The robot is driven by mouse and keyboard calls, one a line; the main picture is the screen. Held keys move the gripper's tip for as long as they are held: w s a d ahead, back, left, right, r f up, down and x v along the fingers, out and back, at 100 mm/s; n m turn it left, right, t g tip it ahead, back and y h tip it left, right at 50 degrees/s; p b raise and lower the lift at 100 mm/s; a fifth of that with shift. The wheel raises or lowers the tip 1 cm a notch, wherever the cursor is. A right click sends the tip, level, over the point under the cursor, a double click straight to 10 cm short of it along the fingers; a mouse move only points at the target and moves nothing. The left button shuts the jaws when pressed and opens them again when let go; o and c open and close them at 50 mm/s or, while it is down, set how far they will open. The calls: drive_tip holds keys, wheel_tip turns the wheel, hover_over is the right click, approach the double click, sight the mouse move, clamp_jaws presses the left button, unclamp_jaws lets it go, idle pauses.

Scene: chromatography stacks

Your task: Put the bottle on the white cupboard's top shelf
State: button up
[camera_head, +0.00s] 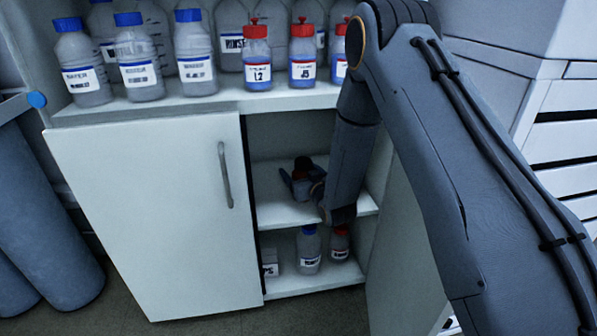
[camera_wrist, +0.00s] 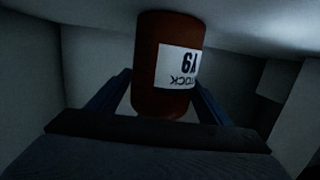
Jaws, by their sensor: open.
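The white cupboard (camera_head: 150,220) has its right side open, showing an upper shelf (camera_head: 275,212) and a lower shelf (camera_head: 315,280). My gripper (camera_head: 300,184) is inside, at the upper shelf. A bottle with a dark top (camera_head: 302,164) stands there at the jaws, its body mostly hidden. In the wrist view, a red-brown bottle (camera_wrist: 150,85) with a white label appears upside down, its base end against the pale surface at the top of the picture. The open fingers (camera_wrist: 163,100) lie on either side of it. I cannot tell whether they touch it.
Blue-capped bottles (camera_head: 137,62) and red-capped bottles (camera_head: 257,62) crowd the cupboard's top surface. The lower shelf holds two bottles (camera_head: 309,250) and a small white-labelled item (camera_head: 270,263). A closed left door with a handle (camera_head: 225,175) borders the opening. Grey cylinders (camera_head: 45,220) stand at left.

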drive_tip(key=p+v, duration=0.2)
drive_tip(key=v, duration=0.9)
drive_tip(key=shift+s+a+r, duration=0.1)
drive_tip(key=shift+s+r, duration=0.05)
drive_tip(key=shift+s, duration=0.05)
drive_tip(key=s+a+r+g+h, duration=0.35)
drive_tip(key=s+a+g, duration=0.2)
drive_tip(key=s, duration=0.35)
drive_tip(key=s+d+r+g, duration=0.1)
drive_tip(key=s+r+g, duration=0.2)
drive_tip(key=s, duration=0.6)
drive_tip(key=s+d+r+g+h, duration=0.1)
drive_tip(key=s+r+g, duration=0.2)
drive_tip(key=s, duration=0.7)
drive_tip(key=s+d+r+n+g+h, duration=0.1)
drive_tip(key=s+r+g, duration=0.2)
drive_tip(key=s, duration=0.7)
drive_tip(key=shift+d, duration=0.3)
drive_tip(key=shift+g, duration=0.25)
